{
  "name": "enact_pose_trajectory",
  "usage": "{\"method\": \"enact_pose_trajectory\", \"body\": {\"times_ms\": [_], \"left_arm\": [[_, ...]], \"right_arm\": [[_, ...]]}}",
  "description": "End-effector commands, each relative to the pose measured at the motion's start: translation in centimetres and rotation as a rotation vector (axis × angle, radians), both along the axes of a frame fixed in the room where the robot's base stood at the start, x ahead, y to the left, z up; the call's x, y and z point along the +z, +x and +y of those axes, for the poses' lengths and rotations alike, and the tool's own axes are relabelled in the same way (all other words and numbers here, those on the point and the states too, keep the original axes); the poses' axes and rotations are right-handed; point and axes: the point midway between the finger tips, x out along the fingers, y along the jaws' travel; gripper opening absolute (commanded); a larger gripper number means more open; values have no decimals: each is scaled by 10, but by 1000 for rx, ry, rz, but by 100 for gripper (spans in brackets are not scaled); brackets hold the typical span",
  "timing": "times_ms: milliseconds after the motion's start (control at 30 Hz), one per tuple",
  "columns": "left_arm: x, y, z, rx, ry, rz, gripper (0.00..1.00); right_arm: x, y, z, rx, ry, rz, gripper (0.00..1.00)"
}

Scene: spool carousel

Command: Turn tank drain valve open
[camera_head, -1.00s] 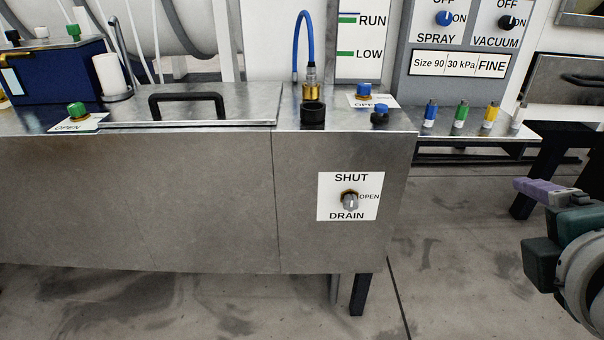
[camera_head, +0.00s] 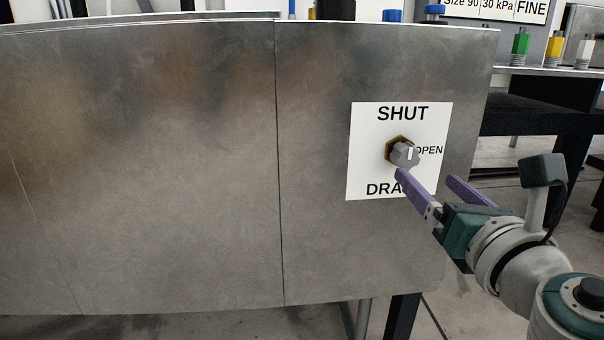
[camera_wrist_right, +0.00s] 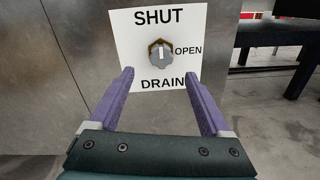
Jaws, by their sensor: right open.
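The drain valve is a grey knob (camera_head: 405,154) on a brass nut, set in a white label plate (camera_head: 365,150) on the tank's metal front. The plate reads SHUT above, OPEN to the right and DRAIN below. In the right wrist view the knob (camera_wrist_right: 161,55) has a pale mark pointing up toward SHUT. My right gripper (camera_head: 425,177) is open and empty, its purple fingers pointing at the plate. In the right wrist view the fingers (camera_wrist_right: 160,78) stand apart on either side, short of the knob; no contact shows. My left gripper is not in view.
The tank front (camera_head: 180,160) is flat and clear left of the plate. A dark bench (camera_head: 535,115) stands at the right behind my arm, with green (camera_head: 520,45) and yellow (camera_head: 554,48) fittings on the ledge above it.

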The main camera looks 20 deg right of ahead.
Motion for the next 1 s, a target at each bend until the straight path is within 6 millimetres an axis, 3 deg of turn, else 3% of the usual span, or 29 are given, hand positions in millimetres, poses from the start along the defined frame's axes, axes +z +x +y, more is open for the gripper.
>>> {"method": "enact_pose_trajectory", "body": {"times_ms": [600,1000], "left_arm": [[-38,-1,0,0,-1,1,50],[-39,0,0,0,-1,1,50]], "right_arm": [[-1,87,-24,0,-1,-2,82],[1,95,-26,0,0,1,82]]}}
